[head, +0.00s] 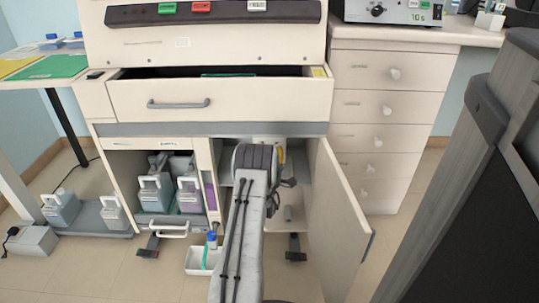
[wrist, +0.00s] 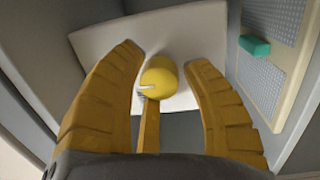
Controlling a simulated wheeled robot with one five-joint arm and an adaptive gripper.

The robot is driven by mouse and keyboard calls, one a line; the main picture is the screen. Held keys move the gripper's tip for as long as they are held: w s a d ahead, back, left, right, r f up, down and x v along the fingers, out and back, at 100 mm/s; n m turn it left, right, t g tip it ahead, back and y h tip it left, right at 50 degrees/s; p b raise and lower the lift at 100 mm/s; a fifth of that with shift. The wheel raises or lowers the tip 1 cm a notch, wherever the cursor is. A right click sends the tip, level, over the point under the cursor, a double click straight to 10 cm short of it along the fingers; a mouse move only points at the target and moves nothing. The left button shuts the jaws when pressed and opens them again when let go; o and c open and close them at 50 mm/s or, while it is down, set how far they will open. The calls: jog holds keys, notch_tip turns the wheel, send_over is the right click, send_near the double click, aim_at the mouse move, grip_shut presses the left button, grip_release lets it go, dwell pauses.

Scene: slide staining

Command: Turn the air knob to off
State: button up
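In the wrist view a round yellow knob (wrist: 158,78) with a short white mark stands out from a pale panel (wrist: 110,40). My gripper (wrist: 166,62) has two yellow-brown fingers, one on each side of the knob. The fingers are spread, with a visible gap on both sides of the knob. A narrow yellow strip (wrist: 149,122) runs below the knob; I cannot tell whether it belongs to the knob or to my gripper. In the head view my arm reaches into the open lower right cabinet and hides most of the gripper and the knob.
The cabinet door (head: 341,220) stands open to the right of my arm. Bottles (head: 187,193) fill the left compartment. A small white tray (head: 201,261) is on the floor left of my arm. In the wrist view a green block (wrist: 254,45) sits on a grey perforated panel.

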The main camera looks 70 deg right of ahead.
jog(key=o, duration=0.4)
jog(key=shift+w, duration=0.1)
jog(key=v, duration=1.2)
jog(key=shift+o, duration=0.2)
